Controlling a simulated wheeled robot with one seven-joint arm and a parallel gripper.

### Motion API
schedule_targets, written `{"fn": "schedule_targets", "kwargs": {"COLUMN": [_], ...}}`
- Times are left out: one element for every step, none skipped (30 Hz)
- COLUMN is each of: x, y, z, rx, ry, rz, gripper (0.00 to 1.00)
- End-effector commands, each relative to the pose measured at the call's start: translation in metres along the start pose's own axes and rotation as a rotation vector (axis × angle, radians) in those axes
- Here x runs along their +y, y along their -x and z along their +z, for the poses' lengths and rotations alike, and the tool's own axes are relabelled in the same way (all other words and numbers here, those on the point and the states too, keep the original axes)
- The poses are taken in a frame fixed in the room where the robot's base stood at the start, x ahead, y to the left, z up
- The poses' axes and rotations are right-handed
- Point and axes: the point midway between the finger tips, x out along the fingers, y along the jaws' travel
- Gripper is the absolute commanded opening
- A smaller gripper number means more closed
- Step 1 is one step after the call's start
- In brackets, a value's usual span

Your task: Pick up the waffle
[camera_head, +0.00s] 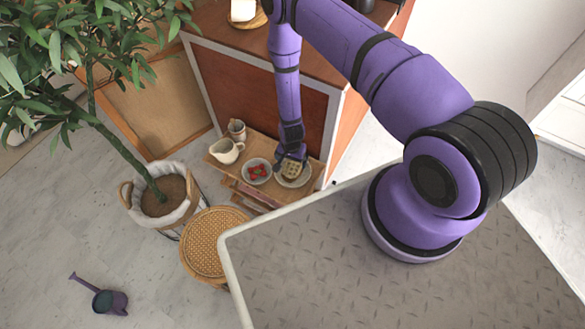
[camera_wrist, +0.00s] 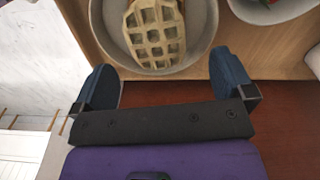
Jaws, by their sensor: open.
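The waffle (camera_wrist: 155,33) is pale golden with a grid of square pits. In the wrist view my gripper (camera_wrist: 162,82) is open and empty. Its two dark blue fingers are spread wide, near the plate's rim, with the waffle beyond and between them. The exact height above the plate is hard to tell.
A bowl of red fruit (camera_head: 257,171) stands left of the plate. A cream pitcher (camera_head: 227,151) and a cup (camera_head: 237,130) are further left on the wooden shelf (camera_head: 268,146). The reddish cart panel (camera_head: 253,105) rises behind. A woven stool (camera_head: 215,243) and a potted plant (camera_head: 161,196) stand nearby.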

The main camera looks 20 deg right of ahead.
Motion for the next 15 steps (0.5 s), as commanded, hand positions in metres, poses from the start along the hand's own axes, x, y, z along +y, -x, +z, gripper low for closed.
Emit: {"fn": "schedule_targets", "kwargs": {"x": [0.002, 0.003, 0.004, 0.005, 0.005, 0.005, 0.005, 0.005, 0.005, 0.005, 0.005, 0.005, 0.005, 0.004, 0.004], "y": [-0.006, -0.01, -0.016, -0.021, -0.025, -0.03, -0.034, -0.037, -0.04, -0.043, -0.044, -0.046, -0.047, -0.047, -0.047], "z": [0.001, 0.001, 0.002, 0.002, 0.002, 0.003, 0.003, 0.002, 0.002, 0.002, 0.002, 0.002, 0.002, 0.002, 0.002], "rx": [-0.001, -0.001, -0.002, -0.002, -0.001, -0.001, -0.001, -0.001, -0.001, -0.001, -0.001, -0.001, -0.001, 0.0, 0.0], "ry": [0.0, 0.0, 0.0, 0.0, 0.001, 0.001, 0.001, 0.001, 0.001, 0.001, 0.001, 0.0, 0.0, 0.0, 0.0], "rz": [0.002, 0.002, 0.002, 0.002, 0.002, 0.002, 0.002, 0.001, 0.001, 0.001, 0.001, 0.001, 0.001, 0.0, 0.0], "gripper": [1.0, 1.0, 1.0, 1.0, 1.0, 1.0, 1.0, 1.0, 1.0, 1.0, 1.0, 1.0, 1.0, 1.0, 1.0]}}
